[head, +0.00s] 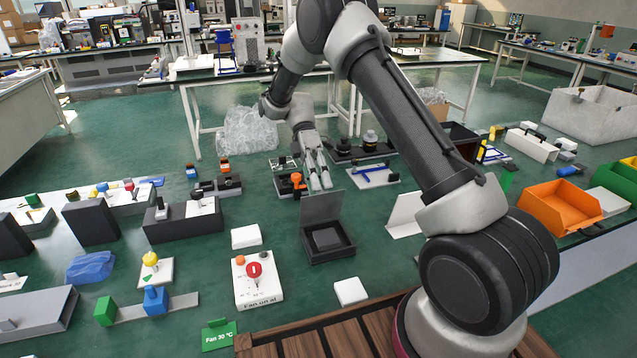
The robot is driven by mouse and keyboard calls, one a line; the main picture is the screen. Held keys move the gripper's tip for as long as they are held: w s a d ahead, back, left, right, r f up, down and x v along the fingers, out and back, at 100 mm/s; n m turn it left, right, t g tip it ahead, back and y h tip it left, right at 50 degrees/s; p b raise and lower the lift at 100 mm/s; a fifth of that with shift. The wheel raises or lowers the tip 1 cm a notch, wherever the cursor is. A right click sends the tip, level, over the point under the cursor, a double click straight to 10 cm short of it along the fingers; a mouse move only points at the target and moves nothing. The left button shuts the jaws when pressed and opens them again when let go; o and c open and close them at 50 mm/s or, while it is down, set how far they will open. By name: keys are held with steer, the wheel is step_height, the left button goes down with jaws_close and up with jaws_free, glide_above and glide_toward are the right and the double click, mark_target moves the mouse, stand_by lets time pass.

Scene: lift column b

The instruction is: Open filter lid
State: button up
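A dark, open-topped box (329,251) that looks like the filter housing stands on the green surface near the middle of the head view. A dark block (327,238) sits inside it. Its dark lid (321,207) stands raised, roughly upright, along the far edge. My gripper (320,187) points down just above and behind the lid's top edge. Its two light grey fingers look close together, but the gap is too small to read. I cannot tell whether the fingertips touch the lid. Nothing is visibly held.
A white panel with a red knob (254,270) is left of the box. Small white blocks (350,291) and (245,237) lie beside it. A wooden slatted edge (330,340) is in front. An orange bin (560,207) stands right, beyond my arm. Several small fixtures lie behind.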

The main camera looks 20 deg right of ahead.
steer(key=v, duration=0.7)
steer(key=shift+w+r, duration=0.2)
steer(key=shift+w, duration=0.05)
